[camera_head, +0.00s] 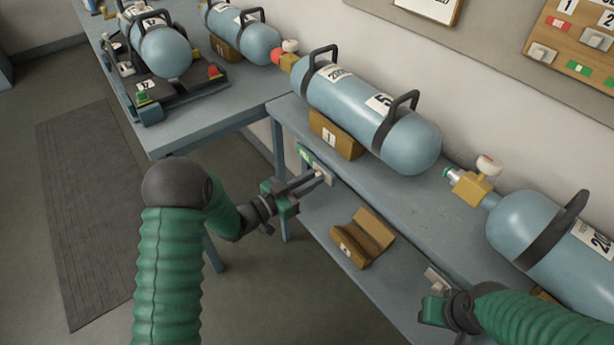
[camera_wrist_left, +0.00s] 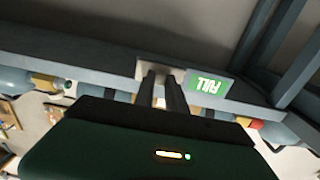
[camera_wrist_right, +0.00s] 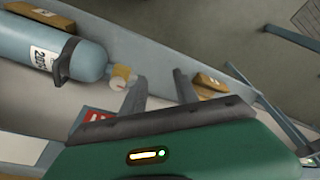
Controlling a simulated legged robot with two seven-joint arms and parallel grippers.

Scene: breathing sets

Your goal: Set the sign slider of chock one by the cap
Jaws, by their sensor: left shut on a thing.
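Chock one (camera_head: 335,135) is a wooden block labelled 1 under a blue cylinder (camera_head: 370,115) marked 5 on the bench. Below it, on the bench's front edge, is the sign slider with a pale cap (camera_head: 323,174) and a green plate (camera_head: 305,153). In the left wrist view the green plate (camera_wrist_left: 208,85) reads FULL, upside down, beside the fingers. My left gripper (camera_head: 318,178) is shut on the cap, which its fingers partly hide. My right gripper (camera_wrist_right: 160,92) is open and empty, near another slider (camera_head: 436,278) further along the edge.
An empty wooden chock (camera_head: 362,238) sits on the lower shelf. A second cylinder (camera_head: 530,225) with a brass valve (camera_head: 473,187) lies at the right. A side table (camera_head: 190,125) with more cylinders stands at the left. A board with signs (camera_head: 580,50) hangs on the wall.

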